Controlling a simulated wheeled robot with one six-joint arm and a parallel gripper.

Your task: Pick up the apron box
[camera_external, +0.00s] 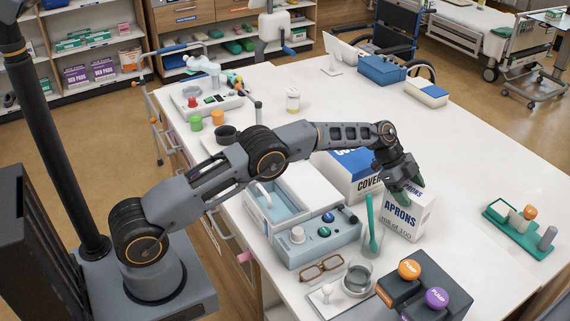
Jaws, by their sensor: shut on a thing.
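The apron box (406,214) is white with dark "APRONS" lettering. It stands upright on the white table (470,170), right of the picture's middle. My gripper (405,192) reaches down over its top from the upper left. The fingers are shut on the upper part of the box. The gripper hides part of the box's top and back edge. I cannot tell whether the box's bottom is clear of the table.
A blue and white covers box (350,171) stands close behind on the left. A glass with a green spoon (371,232) stands close in front. Glasses (321,268) and orange and purple pump knobs (409,269) are nearer. A green tray (519,231) is right, with clear table between.

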